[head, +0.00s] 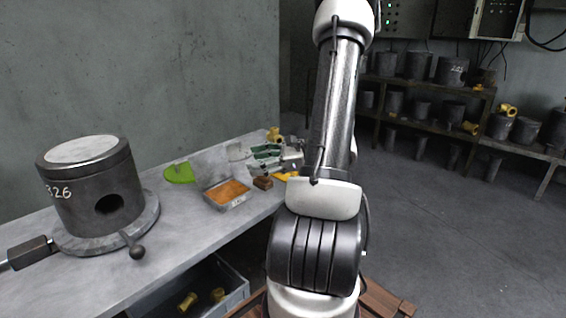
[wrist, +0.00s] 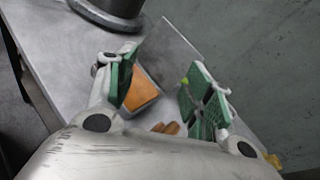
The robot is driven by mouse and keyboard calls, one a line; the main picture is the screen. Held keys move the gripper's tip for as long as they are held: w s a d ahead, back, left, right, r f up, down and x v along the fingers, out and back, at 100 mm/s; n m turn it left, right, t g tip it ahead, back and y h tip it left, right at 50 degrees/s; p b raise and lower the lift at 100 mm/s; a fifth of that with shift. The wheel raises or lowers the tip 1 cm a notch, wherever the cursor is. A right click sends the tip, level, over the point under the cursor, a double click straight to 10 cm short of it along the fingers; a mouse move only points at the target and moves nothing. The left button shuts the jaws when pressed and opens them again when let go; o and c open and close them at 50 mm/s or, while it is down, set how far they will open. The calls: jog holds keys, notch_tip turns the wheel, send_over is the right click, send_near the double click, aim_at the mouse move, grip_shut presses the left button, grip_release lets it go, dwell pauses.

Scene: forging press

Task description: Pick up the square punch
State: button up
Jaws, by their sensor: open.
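I cannot tell for sure which thing is the square punch. A small brown block (head: 262,182) lies on the bench just right of the orange-filled metal box. Small brown pieces (wrist: 166,128) show between my fingers in the wrist view. My gripper (head: 262,156) is above the bench, behind the box and block in the head view. In the wrist view, my gripper (wrist: 160,65) has its two green-padded fingers spread wide, with nothing held between them. The fingers and wrist hide part of the bench.
The metal box (head: 229,203) has a raised lid (head: 211,165). A green item (head: 179,173) lies behind it. A heavy dark cylinder (head: 95,185) marked 326 stands at left. Yellow pieces (head: 273,134) lie near the bench's far end. A wall (head: 140,70) borders the bench.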

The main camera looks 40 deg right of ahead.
jog(key=d+f+m+t+h, duration=0.2)
jog(key=d+m, duration=0.1)
jog(key=d, duration=0.2)
jog(key=d+f+m+t+h, duration=0.1)
jog(key=d+f+m+h, duration=0.1)
jog(key=d, duration=0.4)
jog(key=s+d+f+m+t+h, duration=0.1)
jog(key=d+f+m+t+h, duration=0.1)
jog(key=d+f+m+h, duration=0.1)
jog(key=shift+d+m+t+h, duration=0.35)
jog(key=shift+d+m, duration=0.55)
jog(key=shift+d, duration=0.5)
jog(key=shift+h, duration=0.25)
jog(key=w, duration=0.4)
jog(key=w+r, duration=0.1)
jog(key=w, duration=0.1)
jog(key=shift+w+a, duration=0.25)
jog(key=shift+w, duration=0.45)
grip_shut()
